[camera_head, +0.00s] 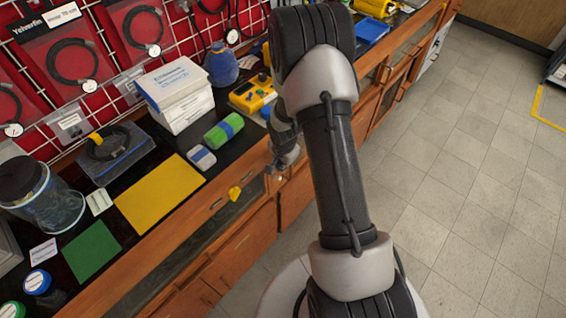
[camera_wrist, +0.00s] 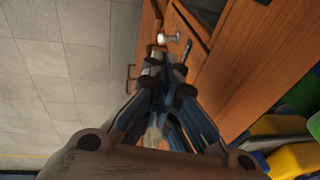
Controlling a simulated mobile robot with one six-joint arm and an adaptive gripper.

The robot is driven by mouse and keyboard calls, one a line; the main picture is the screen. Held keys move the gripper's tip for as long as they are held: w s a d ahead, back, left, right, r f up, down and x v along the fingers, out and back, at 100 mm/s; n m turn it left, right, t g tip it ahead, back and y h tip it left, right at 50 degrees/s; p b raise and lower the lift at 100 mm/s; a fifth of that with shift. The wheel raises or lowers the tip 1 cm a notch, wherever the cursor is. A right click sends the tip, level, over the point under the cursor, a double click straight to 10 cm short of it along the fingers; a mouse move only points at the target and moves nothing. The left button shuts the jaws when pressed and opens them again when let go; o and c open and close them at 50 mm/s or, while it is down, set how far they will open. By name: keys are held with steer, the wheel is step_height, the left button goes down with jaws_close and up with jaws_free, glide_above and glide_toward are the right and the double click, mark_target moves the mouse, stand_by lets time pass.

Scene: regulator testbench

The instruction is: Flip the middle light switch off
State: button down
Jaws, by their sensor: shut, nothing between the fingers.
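I cannot make out a light switch for certain in either view. A yellow box (camera_head: 250,97) with small coloured controls on its top stands on the dark bench, just left of my arm in the head view; the controls are too small to tell apart. My gripper (camera_wrist: 166,82) is shut and empty in the wrist view, pointing towards the wooden cabinet front (camera_wrist: 245,60). A small pale, shiny piece (camera_wrist: 168,38) shows just beyond the fingertips. In the head view my gripper (camera_head: 277,172) is low beside the bench's front edge, partly hidden by my arm.
The bench (camera_head: 138,146) holds white boxes (camera_head: 180,100), a green roll (camera_head: 224,130), a yellow mat (camera_head: 160,192) and a green mat (camera_head: 92,252). Cables hang on the red rack (camera_head: 95,45) behind. The tiled floor (camera_head: 470,190) at right is clear.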

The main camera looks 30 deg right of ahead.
mark_target(274, 176)
steer(key=a+b+x, duration=0.1)
steer(key=b+x, duration=0.1)
steer(key=x, duration=0.6)
steer(key=shift+d+f, duration=0.25)
steer(key=shift+d, duration=0.3)
steer(key=shift+w+p, duration=0.1)
steer(key=shift+p, duration=0.35)
